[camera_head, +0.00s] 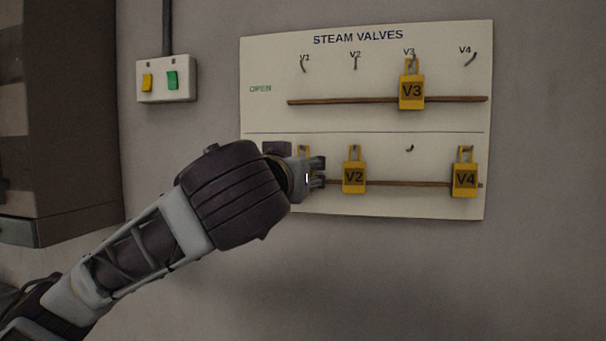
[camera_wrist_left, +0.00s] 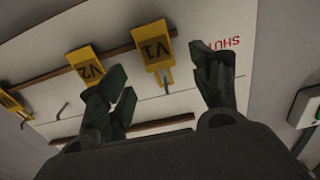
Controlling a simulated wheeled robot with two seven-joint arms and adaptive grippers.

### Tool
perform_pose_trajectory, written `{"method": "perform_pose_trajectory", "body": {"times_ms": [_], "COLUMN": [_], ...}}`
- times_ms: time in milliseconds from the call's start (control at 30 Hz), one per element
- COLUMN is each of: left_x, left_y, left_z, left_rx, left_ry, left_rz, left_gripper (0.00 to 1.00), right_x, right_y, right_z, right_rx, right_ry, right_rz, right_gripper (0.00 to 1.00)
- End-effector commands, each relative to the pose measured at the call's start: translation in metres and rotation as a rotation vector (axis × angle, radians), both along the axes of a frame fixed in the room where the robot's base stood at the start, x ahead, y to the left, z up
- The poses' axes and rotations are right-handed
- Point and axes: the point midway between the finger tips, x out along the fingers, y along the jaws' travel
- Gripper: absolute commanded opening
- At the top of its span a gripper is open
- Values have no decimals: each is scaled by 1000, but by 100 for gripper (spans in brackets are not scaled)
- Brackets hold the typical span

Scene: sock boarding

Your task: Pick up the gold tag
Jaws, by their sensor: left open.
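Several gold tags hang on the steam valves board. The V3 tag (camera_head: 412,92) is in the upper OPEN row. The V2 tag (camera_head: 354,177) and V4 tag (camera_head: 465,180) are in the lower row. The V1 tag (camera_wrist_left: 155,47) shows between my fingers in the left wrist view; in the head view my gripper hides most of it. The V2 tag also shows in the wrist view (camera_wrist_left: 86,68), beside one finger. My left gripper (camera_head: 318,172) is open in front of the lower row at V1; its spread fingers show in the wrist view (camera_wrist_left: 162,72). I cannot tell whether they touch anything.
The white board (camera_head: 265,115) has a brown rail (camera_head: 350,100) across each row and small hooks, with V1, V2 and V4 empty above. A switch box (camera_head: 166,80) with yellow and green buttons is left of it. A dark cabinet (camera_head: 70,100) stands at far left.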

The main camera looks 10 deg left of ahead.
Motion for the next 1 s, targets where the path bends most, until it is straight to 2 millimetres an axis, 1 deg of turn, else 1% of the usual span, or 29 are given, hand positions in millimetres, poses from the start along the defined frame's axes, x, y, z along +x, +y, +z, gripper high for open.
{"method": "perform_pose_trajectory", "body": {"times_ms": [167, 600, 733, 1000], "left_x": [8, 46, 51, 51], "left_y": [0, -1, -1, -1], "left_z": [2, 3, 2, 1], "left_rx": [0, 0, 0, 0], "left_ry": [0, 0, 0, 0], "left_rz": [1, 1, 1, 0], "left_gripper": [64, 64, 64, 64], "right_x": [0, 0, 0, 0], "right_y": [0, 1, 1, 1], "right_z": [6, 23, 24, 23], "right_rx": [0, 1, 0, 1], "right_ry": [0, 0, 0, 0], "right_rz": [0, 0, 0, -1], "right_gripper": [64, 64, 64, 64]}}
